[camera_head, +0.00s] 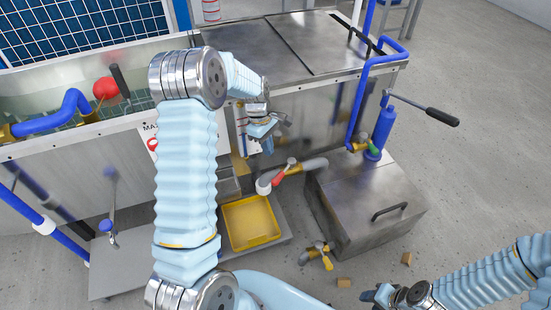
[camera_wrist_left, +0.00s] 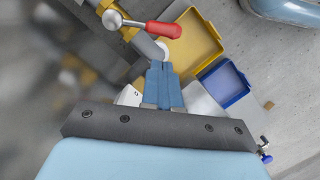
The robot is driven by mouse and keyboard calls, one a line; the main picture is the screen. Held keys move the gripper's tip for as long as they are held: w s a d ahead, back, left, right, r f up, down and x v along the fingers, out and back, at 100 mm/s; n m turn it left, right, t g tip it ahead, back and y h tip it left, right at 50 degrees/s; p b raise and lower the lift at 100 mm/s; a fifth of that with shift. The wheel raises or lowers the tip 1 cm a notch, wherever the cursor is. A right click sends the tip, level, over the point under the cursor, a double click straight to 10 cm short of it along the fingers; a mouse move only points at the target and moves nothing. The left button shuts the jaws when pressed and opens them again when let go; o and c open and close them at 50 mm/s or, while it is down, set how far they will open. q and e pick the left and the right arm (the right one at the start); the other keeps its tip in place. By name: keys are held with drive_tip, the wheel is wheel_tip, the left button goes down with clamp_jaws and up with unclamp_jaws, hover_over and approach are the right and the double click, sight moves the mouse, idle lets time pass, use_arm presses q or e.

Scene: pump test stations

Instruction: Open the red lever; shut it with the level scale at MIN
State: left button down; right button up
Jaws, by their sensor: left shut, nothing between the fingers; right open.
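The red lever (camera_head: 279,177) sits on a valve on the grey outlet pipe (camera_head: 314,164), above a yellow tray (camera_head: 232,242). It also shows at the top of the left wrist view (camera_wrist_left: 163,29), its handle pointing right from a metal hub. My left gripper (camera_head: 265,130) is above and left of the lever, apart from it. Its blue fingers (camera_wrist_left: 163,85) are shut and empty. A white strip on the tank front (camera_head: 241,130), perhaps the level scale, is partly behind my left gripper; its level cannot be read. My right gripper (camera_head: 374,296) is open near the floor at bottom right.
A steel box with a handle (camera_head: 370,205) and a blue hand pump (camera_head: 380,130) stand right of the tank. A brass valve with a yellow lever (camera_head: 326,262) is low on the floor. A blue tray (camera_wrist_left: 225,85) lies beside the yellow one. The floor at right is mostly clear.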

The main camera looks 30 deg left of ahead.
sight(284, 173)
use_arm(q)
wheel_tip(284, 173, down, 9)
drive_tip(key=d, duration=0.2)
drive_tip(key=shift+s, duration=0.1)
idle(0.5)
drive_tip(key=shift+s+d+n, duration=0.1)
drive_tip(key=shift+d+n, duration=0.15)
drive_tip(key=shift+n, duration=0.05)
